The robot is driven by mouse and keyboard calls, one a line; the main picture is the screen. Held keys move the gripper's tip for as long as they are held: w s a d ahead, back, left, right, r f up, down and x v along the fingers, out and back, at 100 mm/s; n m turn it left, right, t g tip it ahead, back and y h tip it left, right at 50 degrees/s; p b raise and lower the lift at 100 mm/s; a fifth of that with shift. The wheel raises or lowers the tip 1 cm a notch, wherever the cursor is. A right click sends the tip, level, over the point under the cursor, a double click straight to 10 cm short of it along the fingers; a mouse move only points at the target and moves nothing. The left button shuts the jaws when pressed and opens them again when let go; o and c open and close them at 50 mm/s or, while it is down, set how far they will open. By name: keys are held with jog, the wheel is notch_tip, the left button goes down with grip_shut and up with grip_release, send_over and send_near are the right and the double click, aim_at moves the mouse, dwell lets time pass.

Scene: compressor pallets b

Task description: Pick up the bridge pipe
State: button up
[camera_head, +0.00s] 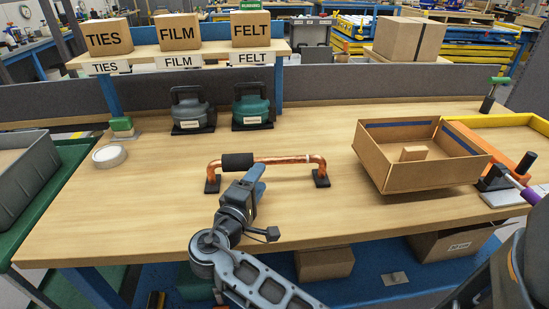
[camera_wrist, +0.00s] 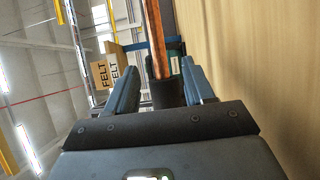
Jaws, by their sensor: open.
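The bridge pipe (camera_head: 285,160) is a copper pipe with bent-down ends and a black sleeve (camera_head: 238,162) on its left part. It rests on two small black stands on the wooden table (camera_head: 330,215). My gripper (camera_head: 256,183) is just in front of the pipe, near the sleeve's right end. In the wrist view my gripper (camera_wrist: 160,82) has its two blue fingers apart. The copper pipe (camera_wrist: 155,40) and its black sleeve (camera_wrist: 168,95) show in line with the gap between them. I cannot tell whether the fingers reach around the pipe.
An open cardboard box (camera_head: 415,178) with a small block stands on the right. Two dark compressors (camera_head: 190,112) (camera_head: 252,108) stand at the back. A tape roll (camera_head: 109,156) lies on the left. Labelled boxes (camera_head: 178,32) sit on the shelf. The table's front middle is clear.

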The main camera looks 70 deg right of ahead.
aim_at(266, 161)
jog(key=d, duration=0.3)
jog(key=shift+p, duration=0.3)
jog(key=d, duration=0.2)
jog(key=w+d+p, duration=0.1)
jog(key=d, duration=0.1)
jog(key=shift+r, duration=0.2)
jog(key=shift+d+f, duration=0.1)
jog(key=shift+d, duration=0.4)
jog(key=shift+c, duration=0.4)
grip_shut()
